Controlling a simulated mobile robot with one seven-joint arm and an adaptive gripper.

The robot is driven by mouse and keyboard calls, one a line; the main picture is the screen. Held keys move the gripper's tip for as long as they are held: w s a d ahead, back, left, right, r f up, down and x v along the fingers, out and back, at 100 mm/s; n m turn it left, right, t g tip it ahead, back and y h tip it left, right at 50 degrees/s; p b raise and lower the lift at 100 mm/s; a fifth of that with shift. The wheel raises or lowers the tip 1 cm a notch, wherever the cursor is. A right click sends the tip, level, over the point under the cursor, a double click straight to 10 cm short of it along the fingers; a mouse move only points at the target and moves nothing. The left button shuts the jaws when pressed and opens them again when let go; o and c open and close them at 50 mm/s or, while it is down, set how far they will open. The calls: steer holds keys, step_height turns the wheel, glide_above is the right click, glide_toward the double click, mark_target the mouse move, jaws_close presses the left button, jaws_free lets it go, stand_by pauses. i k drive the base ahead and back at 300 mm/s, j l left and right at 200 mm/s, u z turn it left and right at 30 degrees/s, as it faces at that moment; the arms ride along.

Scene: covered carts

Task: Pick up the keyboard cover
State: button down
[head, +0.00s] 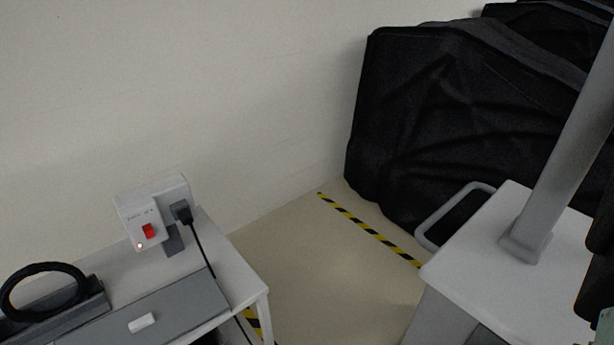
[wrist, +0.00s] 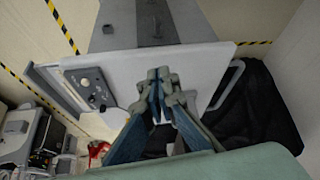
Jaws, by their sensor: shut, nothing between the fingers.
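A flat grey panel (head: 165,312) with a small white block (head: 142,322) on it lies on the white table at the lower left of the head view. It may be the keyboard cover, but I cannot tell for sure. No keyboard shows clearly. My gripper (wrist: 165,76) is in the middle of the wrist view, its fingers shut and empty. It is over or in front of a white-topped cart, apart from the grey panel. The grey panel cannot be made out in the wrist view.
The white table (head: 243,280) also holds a switch box (head: 152,207) with a red switch and a plugged black cable, and a black ring (head: 42,290). A white-topped cart (head: 490,265) with a grey pole stands right. Black-covered carts (head: 455,110) stand behind. Floor between is free.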

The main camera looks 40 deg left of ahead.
mark_target(162, 317)
steer(key=i+u, duration=0.1)
steer(key=u, duration=2.5)
steer(key=i+u, duration=0.25)
steer(key=u, duration=0.2)
steer(key=i+l, duration=0.1)
steer(key=i, duration=0.3)
steer(key=i+l+u, duration=0.1)
steer(key=i, duration=0.35)
steer(key=k+j, duration=0.1)
steer(key=j, duration=0.15)
steer(key=k+j+u, duration=0.1)
steer(key=i+l+z, duration=0.1)
steer(key=l, duration=0.25)
steer(key=i, duration=0.1)
